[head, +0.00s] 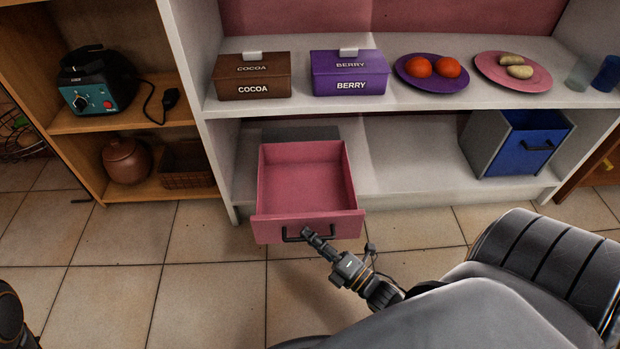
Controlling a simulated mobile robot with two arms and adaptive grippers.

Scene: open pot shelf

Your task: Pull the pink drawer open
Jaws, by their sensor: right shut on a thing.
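The pink drawer (305,185) stands out from the lower level of the white shelf, open and empty inside. Its dark handle (292,238) is on the front panel. My right gripper (307,234) is at the right part of the handle and shut on it; the fingers are small and partly merge with the handle. The right arm reaches in from the lower right. My left gripper is not in view; only a dark piece of my left arm shows at the lower left edge.
The white shelf (410,150) holds a brown cocoa box (251,76), a purple berry box (348,73), a purple plate (431,84) and a pink plate (543,79). A blue-fronted bin (520,146) stands at the lower right. Tiled floor (205,290) in front is clear.

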